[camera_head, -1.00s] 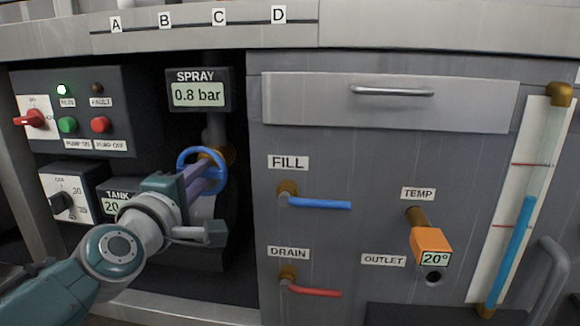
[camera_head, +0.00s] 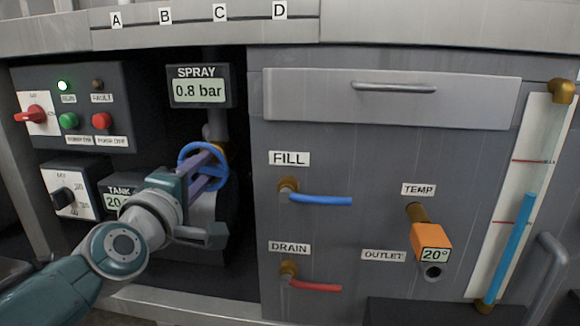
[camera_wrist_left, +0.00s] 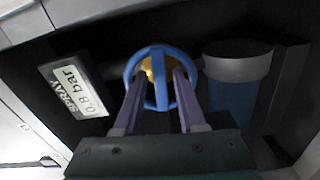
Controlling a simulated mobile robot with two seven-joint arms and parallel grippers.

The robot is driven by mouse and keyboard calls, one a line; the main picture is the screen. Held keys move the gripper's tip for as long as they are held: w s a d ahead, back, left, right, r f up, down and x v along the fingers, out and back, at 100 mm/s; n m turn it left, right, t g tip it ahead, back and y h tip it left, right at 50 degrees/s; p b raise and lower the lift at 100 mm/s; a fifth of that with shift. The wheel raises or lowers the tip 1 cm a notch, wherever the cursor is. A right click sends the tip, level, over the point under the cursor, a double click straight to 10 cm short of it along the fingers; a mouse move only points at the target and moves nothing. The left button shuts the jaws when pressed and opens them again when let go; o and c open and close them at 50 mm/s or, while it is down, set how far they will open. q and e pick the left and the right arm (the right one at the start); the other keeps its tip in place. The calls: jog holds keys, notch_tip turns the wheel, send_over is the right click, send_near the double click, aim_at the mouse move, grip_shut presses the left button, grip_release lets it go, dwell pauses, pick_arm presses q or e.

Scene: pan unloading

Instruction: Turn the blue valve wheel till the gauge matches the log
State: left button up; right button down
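The blue valve wheel (camera_head: 183,153) sits on a brass stem below the SPRAY gauge (camera_head: 200,91), which reads 0.8 bar. My left gripper (camera_head: 211,168) is at the wheel, its two purple fingers reaching to the ring. In the left wrist view, the wheel (camera_wrist_left: 161,107) faces me and the fingers (camera_wrist_left: 158,77) are spread apart, one toward each side of it, with the brass hub between. Whether they touch the rim or spokes I cannot tell. The gauge also shows there, sideways (camera_wrist_left: 75,85). No log is readable. My right gripper is out of view.
Left of the wheel are a switch panel (camera_head: 85,137) and the TANK display (camera_head: 113,201), partly behind my arm. To the right are the blue FILL lever (camera_head: 320,200), red DRAIN lever (camera_head: 315,287) and orange TEMP unit (camera_head: 429,239). A ledge (camera_head: 200,38) runs above.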

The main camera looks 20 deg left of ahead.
pick_arm(q)
jog(key=shift+o, duration=0.6)
jog(key=shift+s+d+p, duration=0.1)
jog(key=shift+s+p, duration=0.2)
jog(key=shift+p, duration=0.05)
jog(key=p+v, duration=0.4)
jog(key=v, duration=0.5)
jog(key=shift+s, duration=0.2)
